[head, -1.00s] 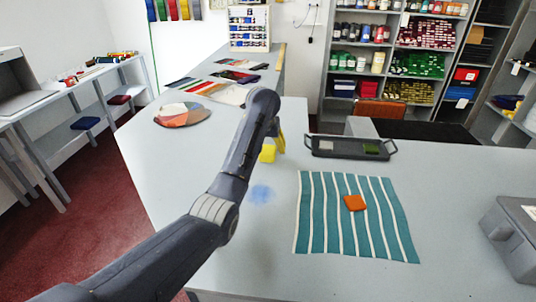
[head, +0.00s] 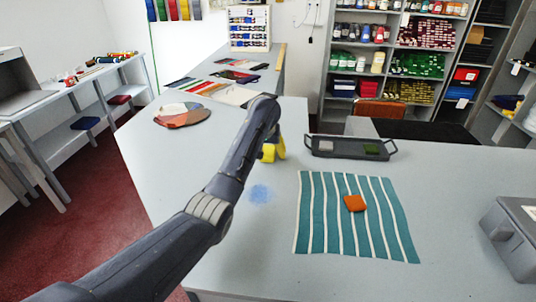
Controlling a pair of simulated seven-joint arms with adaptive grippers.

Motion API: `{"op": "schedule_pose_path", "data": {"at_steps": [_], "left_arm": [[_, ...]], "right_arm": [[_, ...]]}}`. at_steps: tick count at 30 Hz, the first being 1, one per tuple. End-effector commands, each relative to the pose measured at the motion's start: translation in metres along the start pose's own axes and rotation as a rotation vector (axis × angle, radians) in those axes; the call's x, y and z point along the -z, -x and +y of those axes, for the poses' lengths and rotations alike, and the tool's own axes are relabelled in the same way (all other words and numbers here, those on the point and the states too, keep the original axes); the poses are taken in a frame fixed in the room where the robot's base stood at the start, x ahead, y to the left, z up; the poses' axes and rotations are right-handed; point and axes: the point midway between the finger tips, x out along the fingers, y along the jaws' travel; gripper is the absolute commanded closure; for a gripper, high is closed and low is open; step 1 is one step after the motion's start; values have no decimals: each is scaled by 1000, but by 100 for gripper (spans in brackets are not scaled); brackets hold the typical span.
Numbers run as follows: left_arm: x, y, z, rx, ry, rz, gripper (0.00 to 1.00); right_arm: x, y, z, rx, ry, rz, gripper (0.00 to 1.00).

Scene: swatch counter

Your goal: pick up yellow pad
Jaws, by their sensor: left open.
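The yellow pad (head: 268,153) is on the grey counter, left of the black tray, and partly hidden by my left arm. My left gripper (head: 274,150) is right at the pad, pointing down, and is open. The wrist hides much of the gripper, so I cannot tell whether its fingers touch the pad or stand on both sides of it. My right gripper is not in view.
A black tray (head: 326,154) holds a grey and a green pad. An orange pad (head: 355,203) lies on a teal striped cloth (head: 312,225). A round colour palette (head: 182,115) lies at left, a grey case (head: 515,240) at right. A blue smudge (head: 260,194) marks the counter.

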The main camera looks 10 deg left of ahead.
Motion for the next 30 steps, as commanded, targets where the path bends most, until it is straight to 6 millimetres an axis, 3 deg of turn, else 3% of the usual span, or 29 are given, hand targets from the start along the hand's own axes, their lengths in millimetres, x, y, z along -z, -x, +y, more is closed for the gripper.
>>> {"op": "schedule_pose_path", "data": {"at_steps": [17,30], "left_arm": [[-2,-4,0,0,1,0,20],[-2,-4,0,0,1,-2,68]], "right_arm": [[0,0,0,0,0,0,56],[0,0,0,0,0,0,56]]}}
